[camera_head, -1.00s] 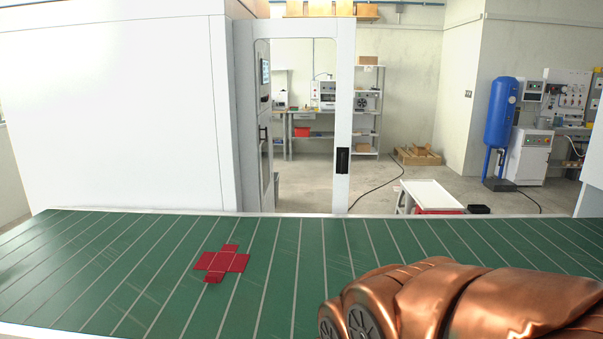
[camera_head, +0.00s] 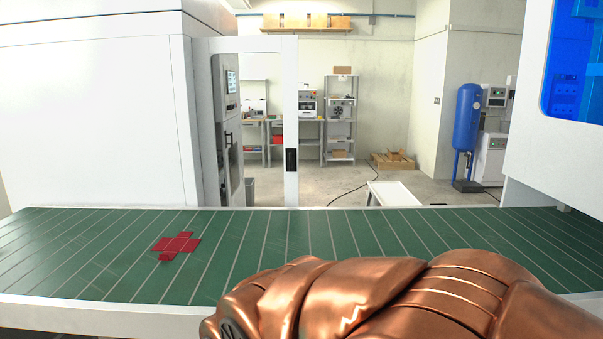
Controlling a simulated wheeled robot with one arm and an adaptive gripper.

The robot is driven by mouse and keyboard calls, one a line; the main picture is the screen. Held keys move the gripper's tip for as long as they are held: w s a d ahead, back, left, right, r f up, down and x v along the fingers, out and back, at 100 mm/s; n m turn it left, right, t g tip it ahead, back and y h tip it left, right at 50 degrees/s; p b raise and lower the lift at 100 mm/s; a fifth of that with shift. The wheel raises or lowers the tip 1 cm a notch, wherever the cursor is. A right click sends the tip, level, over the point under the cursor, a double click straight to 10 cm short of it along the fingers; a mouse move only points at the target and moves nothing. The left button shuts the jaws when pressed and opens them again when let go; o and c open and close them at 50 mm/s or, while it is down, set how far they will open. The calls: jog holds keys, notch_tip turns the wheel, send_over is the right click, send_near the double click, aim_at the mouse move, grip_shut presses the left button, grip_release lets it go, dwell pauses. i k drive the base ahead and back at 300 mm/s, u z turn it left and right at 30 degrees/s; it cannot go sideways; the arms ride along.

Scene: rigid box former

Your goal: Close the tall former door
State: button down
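The tall former door (camera_head: 291,121) is a white frame with a large clear window. It stands open, swung out from the big white machine (camera_head: 95,120) at the left, beyond the green conveyor. A black handle (camera_head: 291,160) sits on the door's right upright. The door's lower edge is hidden behind the conveyor. My copper-coloured arm crosses the lower right of the view, on the near side of the conveyor and well apart from the door. My gripper is not in the picture.
A green slatted conveyor (camera_head: 330,230) runs across between me and the door, with a flat red box blank (camera_head: 177,245) on it. A white machine with a blue window (camera_head: 570,90) stands at the right. A white cart (camera_head: 393,193) stands behind the conveyor.

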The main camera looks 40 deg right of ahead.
aim_at(204, 48)
jog(key=z, duration=0.8)
jog(key=i, duration=0.2)
jog(key=u, duration=0.1)
